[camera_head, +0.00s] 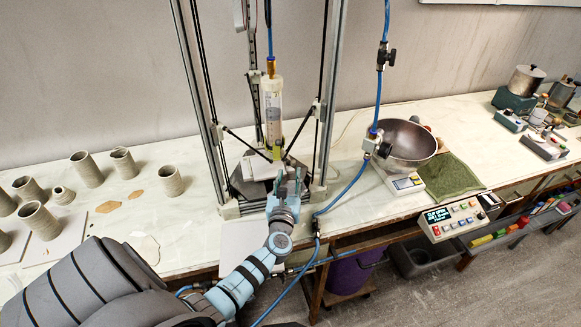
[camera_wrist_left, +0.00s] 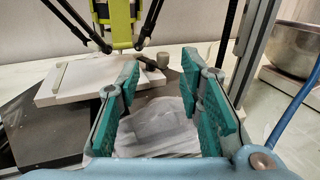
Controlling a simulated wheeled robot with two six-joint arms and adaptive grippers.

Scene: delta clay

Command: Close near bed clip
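The delta clay printer's white bed plate (camera_head: 262,168) lies low inside the frame; it also shows in the wrist view (camera_wrist_left: 88,84). On its left is a thin pale bar (camera_wrist_left: 61,76). On its right edge is a small dark piece (camera_wrist_left: 138,72) beside a grey knob (camera_wrist_left: 162,61). I cannot tell for certain which is the near bed clip, or whether it is open. My left gripper (camera_head: 286,184) is at the front of the printer. My right gripper is not in view.
Printer columns (camera_head: 207,130) rise on both sides of the bed, and a clay tube with yellow-green nozzle holder (camera_head: 272,110) hangs above it. A blue hose (camera_head: 345,190) runs on the right, near a metal bowl (camera_head: 408,143). Clay cylinders (camera_head: 87,169) stand left.

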